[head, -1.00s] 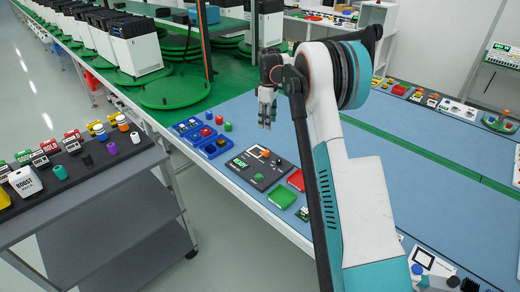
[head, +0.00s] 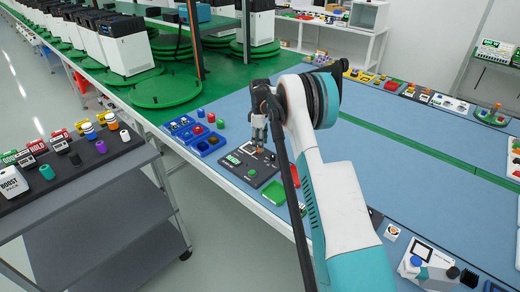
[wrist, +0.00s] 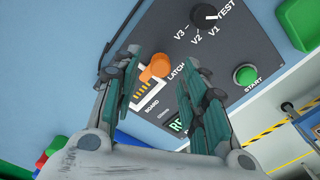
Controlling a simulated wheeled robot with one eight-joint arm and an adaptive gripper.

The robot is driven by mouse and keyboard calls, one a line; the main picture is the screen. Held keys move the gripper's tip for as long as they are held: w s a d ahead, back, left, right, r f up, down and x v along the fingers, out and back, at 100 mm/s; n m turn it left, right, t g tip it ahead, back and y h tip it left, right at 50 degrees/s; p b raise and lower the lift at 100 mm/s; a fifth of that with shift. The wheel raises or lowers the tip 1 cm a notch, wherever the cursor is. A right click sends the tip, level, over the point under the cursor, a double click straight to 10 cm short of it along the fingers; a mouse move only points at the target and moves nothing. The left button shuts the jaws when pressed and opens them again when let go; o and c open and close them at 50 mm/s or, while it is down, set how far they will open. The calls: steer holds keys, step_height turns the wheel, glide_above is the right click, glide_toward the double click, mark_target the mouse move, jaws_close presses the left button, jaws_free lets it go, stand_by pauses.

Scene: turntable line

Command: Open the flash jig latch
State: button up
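The flash jig (head: 246,165) is a dark panel on the blue bench in the head view. In the wrist view the jig panel (wrist: 240,62) shows an orange latch knob (wrist: 158,66) beside the word LATCH, above a white-framed slot marked BOARD (wrist: 147,96). My gripper (wrist: 158,72) is open, its two fingers spread with the orange knob between and just beyond their tips. In the head view my gripper (head: 260,146) is low over the jig's far side and mostly hides the latch. Contact with the knob cannot be told.
The jig also carries a black dial (wrist: 205,16), a green START button (wrist: 246,76) and a green display. Blue bins (head: 200,138) stand just left of the jig.

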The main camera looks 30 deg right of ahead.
steer(key=shift+f, duration=1.15)
jaws_close()
